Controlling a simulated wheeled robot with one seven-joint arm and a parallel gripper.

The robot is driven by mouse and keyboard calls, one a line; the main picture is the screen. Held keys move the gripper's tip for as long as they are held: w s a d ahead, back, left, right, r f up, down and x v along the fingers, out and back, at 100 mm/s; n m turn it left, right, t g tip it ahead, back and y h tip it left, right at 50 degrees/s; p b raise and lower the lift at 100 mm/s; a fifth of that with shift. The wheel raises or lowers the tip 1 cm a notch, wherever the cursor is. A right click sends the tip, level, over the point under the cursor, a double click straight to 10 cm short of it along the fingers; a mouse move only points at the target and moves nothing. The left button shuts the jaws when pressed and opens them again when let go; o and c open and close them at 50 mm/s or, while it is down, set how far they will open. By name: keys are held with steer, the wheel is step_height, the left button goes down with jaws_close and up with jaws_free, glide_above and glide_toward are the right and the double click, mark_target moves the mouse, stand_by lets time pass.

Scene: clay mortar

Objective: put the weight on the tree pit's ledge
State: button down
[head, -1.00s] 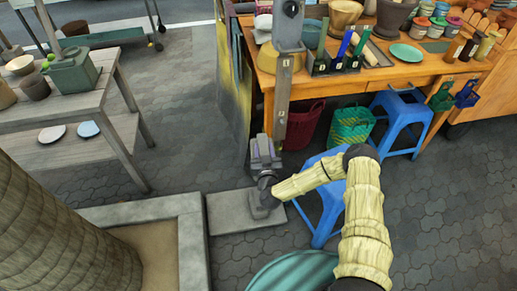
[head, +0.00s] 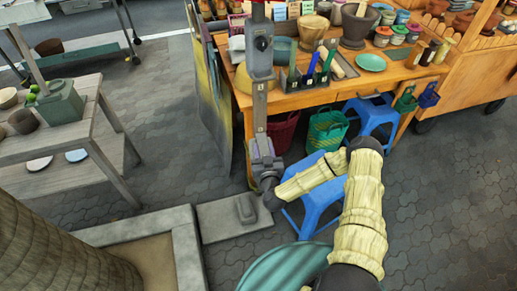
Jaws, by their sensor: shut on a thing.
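My gripper (head: 262,150) is shut and shows as a dark grey shape near the middle of the head view, beside the orange table's left front leg. The weight in its jaws is small and grey here, and I cannot clearly tell its outline from the fingers. The tree pit's ledge (head: 184,252) is a pale concrete rim around bare soil at the lower left. A thick ribbed trunk (head: 45,245) rises inside it. My gripper is up and to the right of the ledge, apart from it.
A flat grey slab (head: 222,222) with a small block (head: 245,208) on it lies beside the ledge. A blue stool (head: 318,205) is right of my gripper. A grey post (head: 259,110) rises behind it. A grey bench (head: 92,140) stands at the left.

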steer(key=s+d+r+p, duration=0.2)
steer(key=d+r+p, duration=0.1)
steer(key=r+p, duration=0.3)
steer(key=s+d+r+h+p, duration=0.1)
steer(key=s+d+r+p, duration=0.1)
steer(key=r+p, duration=0.4)
steer(key=s+d+r+m+p, duration=0.1)
steer(key=s+d+r+p, duration=0.1)
steer(key=d+r+p, duration=0.2)
step_height(320, 180, up, 7)
steer(key=p, duration=0.3)
steer(key=shift+d+f+h, duration=0.15)
steer(key=shift+d+h, duration=0.05)
steer(key=shift+h, duration=0.1)
steer(key=shift+f, duration=0.1)
